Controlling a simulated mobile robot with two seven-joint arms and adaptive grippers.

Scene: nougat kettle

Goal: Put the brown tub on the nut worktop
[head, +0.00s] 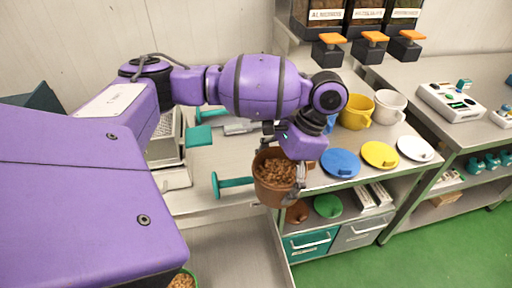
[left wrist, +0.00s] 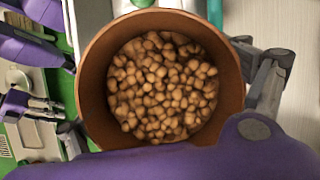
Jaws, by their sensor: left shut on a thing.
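The brown tub (head: 268,194) is full of nuts (head: 277,172) and hangs upright in my left gripper (head: 283,160), at the front edge of the steel worktop. My left gripper is shut on the tub's wall, with a finger seen at its right side. I cannot tell which surface is the nut worktop.
Blue (head: 341,162), yellow (head: 380,154) and white (head: 415,148) lids lie on the worktop right of the tub. Yellow (head: 357,111) and white (head: 390,106) jugs stand behind them. Dispensers (head: 327,48) stand at the back.

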